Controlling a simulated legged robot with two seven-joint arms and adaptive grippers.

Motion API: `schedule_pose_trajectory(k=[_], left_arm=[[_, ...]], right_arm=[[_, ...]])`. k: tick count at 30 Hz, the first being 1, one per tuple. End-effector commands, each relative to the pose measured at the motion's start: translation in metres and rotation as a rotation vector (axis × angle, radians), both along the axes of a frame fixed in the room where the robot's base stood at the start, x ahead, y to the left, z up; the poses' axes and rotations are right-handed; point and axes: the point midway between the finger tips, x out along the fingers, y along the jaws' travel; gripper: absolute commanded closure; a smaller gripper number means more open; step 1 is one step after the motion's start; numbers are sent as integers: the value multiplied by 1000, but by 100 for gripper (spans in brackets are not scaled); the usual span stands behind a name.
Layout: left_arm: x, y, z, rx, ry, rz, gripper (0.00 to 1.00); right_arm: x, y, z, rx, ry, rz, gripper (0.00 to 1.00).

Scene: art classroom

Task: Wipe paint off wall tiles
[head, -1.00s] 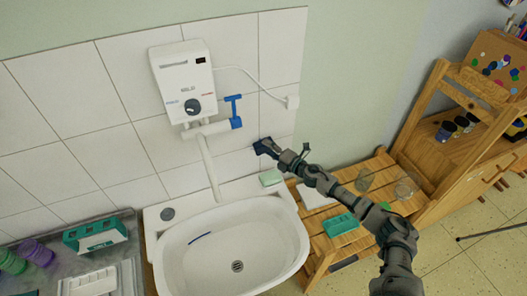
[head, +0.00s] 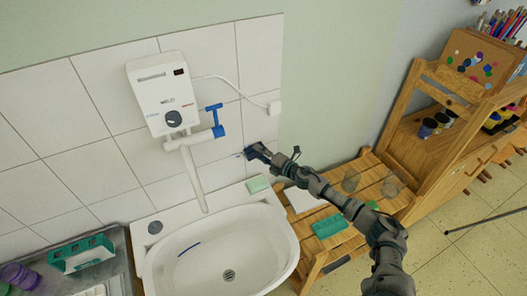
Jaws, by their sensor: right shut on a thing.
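White wall tiles (head: 82,158) cover the wall behind the sink. The right gripper is at the tiles, above the green sponge-like block on the sink's edge. It is shut on a small dark thing that is mostly hidden and too small to identify. I cannot tell whether that thing touches the tiles. My left gripper is not in view.
Below are the white sink (head: 272,250) and a green block (head: 258,184). A wooden bench (head: 353,236) with glasses stands right; a metal tray (head: 112,242) is left.

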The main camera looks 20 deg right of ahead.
Motion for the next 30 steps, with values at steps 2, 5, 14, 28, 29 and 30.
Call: schedule_pose_trajectory(k=[2, 5, 14, 28, 29, 30], left_arm=[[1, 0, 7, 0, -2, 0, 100], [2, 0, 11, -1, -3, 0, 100], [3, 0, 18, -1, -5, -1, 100], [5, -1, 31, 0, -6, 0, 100], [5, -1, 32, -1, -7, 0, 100], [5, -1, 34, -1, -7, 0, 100]], right_arm=[[0, 9, 3, 2, 0, 1, 77], [0, 17, 3, 0, -1, 1, 77], [0, 33, 3, 0, -1, 2, 77], [1, 63, 2, 2, -1, 2, 77], [1, 65, 2, 1, 0, 2, 77], [1, 69, 2, 1, 0, 2, 77]])
